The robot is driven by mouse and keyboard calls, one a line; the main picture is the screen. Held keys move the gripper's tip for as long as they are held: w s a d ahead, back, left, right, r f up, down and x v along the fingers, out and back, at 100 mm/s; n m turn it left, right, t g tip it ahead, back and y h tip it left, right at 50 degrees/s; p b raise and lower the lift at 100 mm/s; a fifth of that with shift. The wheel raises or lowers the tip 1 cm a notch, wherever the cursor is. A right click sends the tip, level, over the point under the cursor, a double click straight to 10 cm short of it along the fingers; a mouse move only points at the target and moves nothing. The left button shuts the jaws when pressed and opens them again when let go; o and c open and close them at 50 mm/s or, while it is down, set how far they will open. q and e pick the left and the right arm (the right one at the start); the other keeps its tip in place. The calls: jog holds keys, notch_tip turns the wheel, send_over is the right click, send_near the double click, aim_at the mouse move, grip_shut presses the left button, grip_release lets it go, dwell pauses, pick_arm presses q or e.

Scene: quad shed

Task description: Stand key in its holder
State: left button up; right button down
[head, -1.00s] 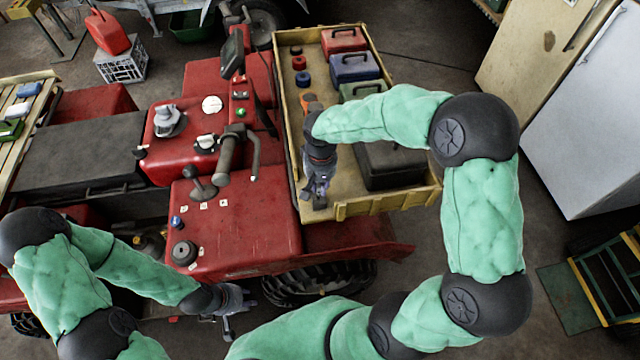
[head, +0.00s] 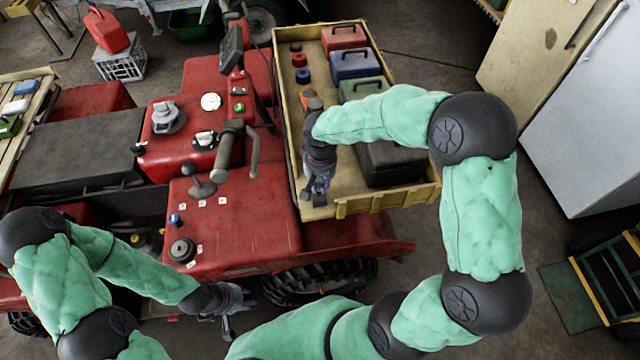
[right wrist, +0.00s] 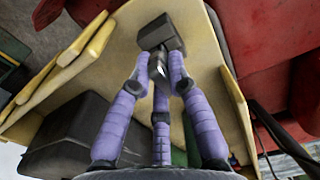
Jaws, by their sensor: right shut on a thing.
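My right gripper (head: 318,190) is over the front left part of the yellow tray. In the right wrist view its purple fingers (right wrist: 160,72) are shut on a small dark metallic piece (right wrist: 158,62), which seems to be the key. The fingers hide most of it. A dark grey block (right wrist: 160,34), perhaps the holder, is just beyond the fingertips. It shows as a small grey patch in the head view (head: 319,201). I cannot tell whether the piece touches the block or sits in it. My left gripper (head: 238,312) is open and empty beside the red quad's front.
The yellow tray (head: 390,203) holds a black case (head: 390,165), red, blue and green boxes, and small coloured round items at the back. Its raised walls stand close to my right gripper. The red quad bodywork (head: 245,230) lies left of it.

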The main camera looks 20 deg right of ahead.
jog(key=shift+f+b, duration=0.65)
jog(key=shift+f, duration=0.25)
jog(key=c, duration=1.1)
grip_release()
notch_tip(320, 180, up, 12)
